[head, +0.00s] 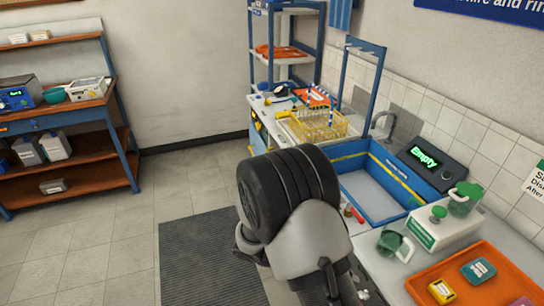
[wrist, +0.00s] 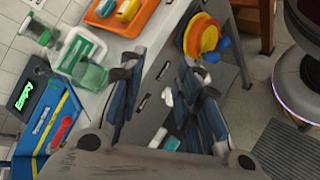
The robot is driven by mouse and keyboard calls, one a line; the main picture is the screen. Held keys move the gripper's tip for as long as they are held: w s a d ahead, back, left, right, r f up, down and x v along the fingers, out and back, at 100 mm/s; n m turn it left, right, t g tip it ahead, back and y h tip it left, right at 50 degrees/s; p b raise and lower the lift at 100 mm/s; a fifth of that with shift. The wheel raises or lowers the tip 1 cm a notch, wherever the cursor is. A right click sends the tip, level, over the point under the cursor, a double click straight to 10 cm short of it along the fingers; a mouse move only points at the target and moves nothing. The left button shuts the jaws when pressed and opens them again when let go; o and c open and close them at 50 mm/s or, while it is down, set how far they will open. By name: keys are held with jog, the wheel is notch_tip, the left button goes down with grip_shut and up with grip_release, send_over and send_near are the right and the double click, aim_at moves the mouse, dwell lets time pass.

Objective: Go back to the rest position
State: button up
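My gripper (wrist: 160,80) shows in the wrist view with its two dark blue fingers spread apart. I see nothing held between them; cabinet fronts with handles show behind. The gripper is above the floor beside the counter front. In the head view my arm covers the middle of the picture, and the gripper's fingers are hidden.
The counter holds a blue sink (head: 372,190), an "Empty" display (head: 425,158), a green-and-white container (head: 440,230), a green jug (head: 392,243) and an orange tray (head: 475,275). A wire basket (head: 318,125) stands beyond. Shelves (head: 65,120) stand left. Floor between is clear, with a dark mat (head: 205,260).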

jog(key=s+a+r+m+t+y, duration=0.1)
jog(key=s+r+m+t+y, duration=0.1)
jog(key=s+r+y, duration=0.4)
jog(key=s+a+r+m+t+y, duration=0.2)
jog(key=s+r+y, duration=0.4)
jog(key=r, duration=0.9)
jog(key=shift+s+r+m+t+y, duration=0.25)
jog(key=shift+s+m+t, duration=0.45)
jog(key=shift+s+t, duration=0.75)
